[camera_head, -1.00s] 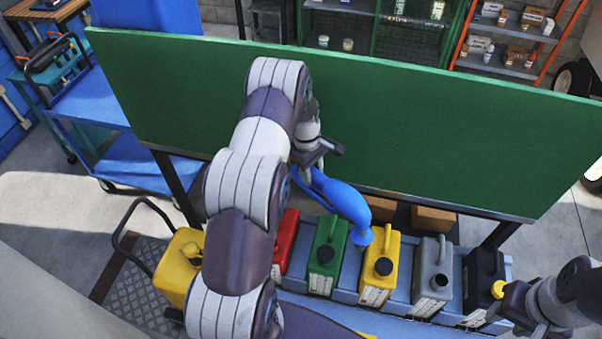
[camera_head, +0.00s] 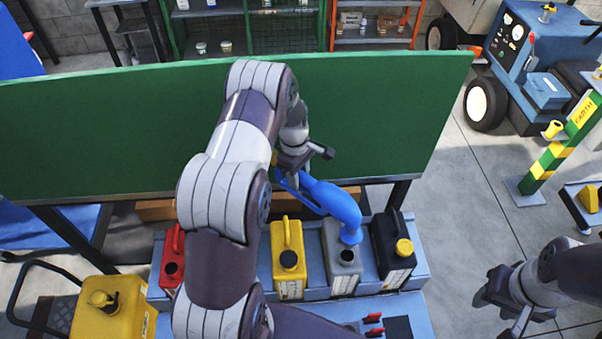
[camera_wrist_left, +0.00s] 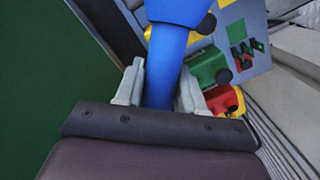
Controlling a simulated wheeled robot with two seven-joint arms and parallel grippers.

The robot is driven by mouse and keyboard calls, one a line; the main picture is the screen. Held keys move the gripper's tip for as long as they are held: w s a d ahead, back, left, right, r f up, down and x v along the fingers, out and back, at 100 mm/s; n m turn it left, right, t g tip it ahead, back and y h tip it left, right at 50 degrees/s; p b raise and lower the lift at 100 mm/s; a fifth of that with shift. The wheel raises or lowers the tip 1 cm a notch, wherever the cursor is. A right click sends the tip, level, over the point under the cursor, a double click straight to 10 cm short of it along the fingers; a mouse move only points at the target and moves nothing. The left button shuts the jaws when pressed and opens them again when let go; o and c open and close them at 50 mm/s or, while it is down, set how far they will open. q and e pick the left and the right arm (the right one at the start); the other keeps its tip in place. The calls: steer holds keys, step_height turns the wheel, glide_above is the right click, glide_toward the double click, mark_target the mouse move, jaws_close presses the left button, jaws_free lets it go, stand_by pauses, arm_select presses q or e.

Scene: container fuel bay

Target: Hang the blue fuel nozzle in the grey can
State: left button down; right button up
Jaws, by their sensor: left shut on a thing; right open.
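The blue fuel nozzle (camera_head: 333,200) is in my left gripper (camera_head: 297,170), which is shut on it. In the left wrist view the blue nozzle (camera_wrist_left: 168,55) runs up between the two fingers (camera_wrist_left: 160,88). Its flared lower end overlaps the top of the grey can (camera_head: 342,272) in the head view, just behind the can's dark opening. I cannot tell whether they touch; the nozzle does not visibly enter the opening. My right gripper (camera_head: 500,298) is open and empty, right of the can row.
A yellow can (camera_head: 289,272) stands left of the grey can and a black can (camera_head: 393,250) right of it. A red can (camera_head: 172,262) is further left. A green can (camera_wrist_left: 207,66) shows in the wrist view. A green board (camera_head: 390,120) rises behind the row.

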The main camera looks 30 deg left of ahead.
mark_target(301, 185)
arm_select(q)
steer(key=f, duration=0.1)
steer(key=b, duration=0.1)
steer(key=f, duration=0.1)
steer(key=shift+w+d+f+b, duration=0.3)
steer(key=shift+d+f+b, duration=0.05)
steer(key=shift+b, duration=0.05)
steer(key=shift+a+f+b, duration=0.1)
steer(key=shift+f+b, duration=0.45)
steer(key=shift+f, duration=0.2)
steer(key=shift+s+a+r, duration=0.1)
steer(key=shift+r, duration=0.1)
steer(key=shift+f, duration=0.45)
